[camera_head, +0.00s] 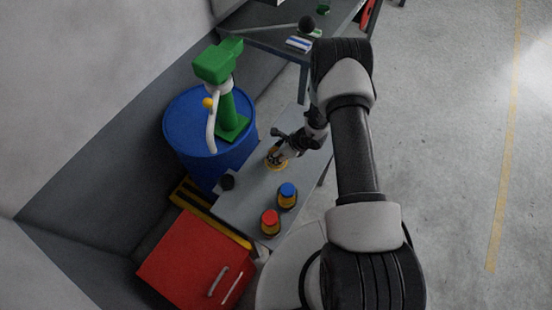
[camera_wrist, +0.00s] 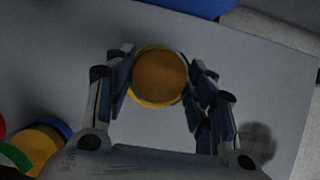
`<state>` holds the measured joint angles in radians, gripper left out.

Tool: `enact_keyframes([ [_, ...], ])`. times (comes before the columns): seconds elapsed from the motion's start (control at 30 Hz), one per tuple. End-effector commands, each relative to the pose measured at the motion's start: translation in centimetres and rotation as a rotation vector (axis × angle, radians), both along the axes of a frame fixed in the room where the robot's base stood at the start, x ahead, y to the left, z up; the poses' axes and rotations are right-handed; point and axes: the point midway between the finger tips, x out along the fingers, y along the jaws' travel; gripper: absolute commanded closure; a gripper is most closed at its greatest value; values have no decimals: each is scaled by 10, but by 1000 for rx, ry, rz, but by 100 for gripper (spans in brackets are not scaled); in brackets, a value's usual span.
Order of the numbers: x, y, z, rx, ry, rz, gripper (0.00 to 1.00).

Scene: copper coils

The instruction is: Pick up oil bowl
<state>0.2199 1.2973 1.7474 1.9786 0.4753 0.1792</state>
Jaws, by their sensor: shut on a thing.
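The oil bowl (camera_wrist: 160,77) is a round vessel with amber-brown contents and a yellow rim. In the wrist view it sits between the two fingers of my gripper (camera_wrist: 160,85), which are closed against its left and right sides. In the head view the bowl (camera_head: 275,165) shows as a yellow ring, partly hidden under my gripper (camera_head: 277,155), over the grey table (camera_head: 245,205). I cannot tell whether the bowl touches the table or is just above it.
A red-capped jar (camera_head: 270,222) and a blue-capped jar (camera_head: 288,195) stand near the table's front. A small black object (camera_head: 227,182) is at the left edge. A blue barrel (camera_head: 185,135) carries a green pump (camera_head: 228,100). A red cabinet (camera_head: 190,262) stands at lower left.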

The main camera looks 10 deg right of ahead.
Motion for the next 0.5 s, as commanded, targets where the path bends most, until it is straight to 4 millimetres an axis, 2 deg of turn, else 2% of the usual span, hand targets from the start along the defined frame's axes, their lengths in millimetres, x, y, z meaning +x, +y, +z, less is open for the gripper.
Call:
enact_keyframes([
  [0.27,0,0,0,1,-1,0,99],
  [0.5,0,0,3,0,-1,0,100],
])
